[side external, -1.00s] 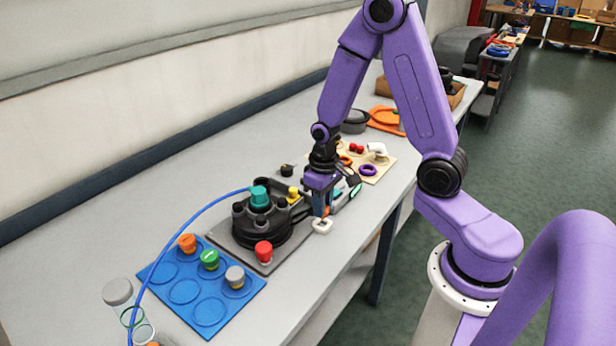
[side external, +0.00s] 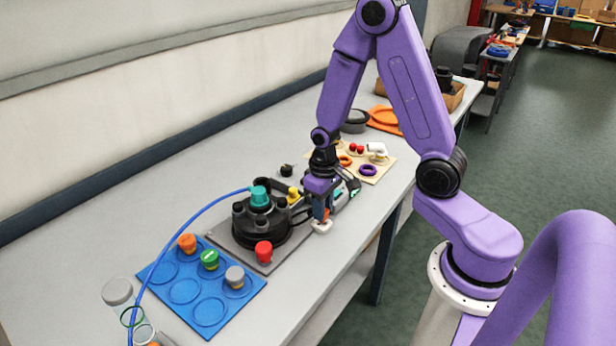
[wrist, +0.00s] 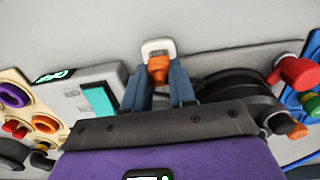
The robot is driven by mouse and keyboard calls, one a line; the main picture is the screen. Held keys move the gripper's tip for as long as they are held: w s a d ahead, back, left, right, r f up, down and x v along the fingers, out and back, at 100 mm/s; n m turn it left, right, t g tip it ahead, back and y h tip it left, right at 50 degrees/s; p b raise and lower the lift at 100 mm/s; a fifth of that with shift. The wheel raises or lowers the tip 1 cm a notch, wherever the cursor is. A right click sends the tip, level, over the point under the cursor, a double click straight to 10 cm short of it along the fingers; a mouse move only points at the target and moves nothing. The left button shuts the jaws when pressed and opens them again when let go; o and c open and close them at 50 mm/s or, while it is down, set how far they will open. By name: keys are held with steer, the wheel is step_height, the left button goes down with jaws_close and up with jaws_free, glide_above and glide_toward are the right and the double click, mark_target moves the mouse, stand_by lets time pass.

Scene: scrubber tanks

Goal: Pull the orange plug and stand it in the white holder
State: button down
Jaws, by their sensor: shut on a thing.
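The orange plug (wrist: 158,68) is between the fingertips of my gripper (wrist: 160,76) in the wrist view, and the jaws are shut on it. A little of the plug's orange also shows in the side view (side external: 327,213). The white holder (side external: 322,227) is small and sits near the table's front edge, directly below my fingertips. In the wrist view the holder (wrist: 158,47) shows just past the plug. The plug's lower end is hidden, so I cannot tell whether it is inside the holder or just above it.
The black round tank unit (side external: 262,228) with a teal cap and blue hose stands left of my gripper. A red cap (side external: 263,251) is at its front. A blue tray (side external: 184,291) with several caps lies nearer left. A beige board (side external: 372,174) with small parts lies behind.

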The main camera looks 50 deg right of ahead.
steer(key=shift+f, duration=0.2)
steer(key=shift+f, duration=0.8)
steer(key=shift+c, duration=1.8)
jaws_free()
steer(key=shift+r, duration=0.1)
steer(key=shift+r, duration=4.15)
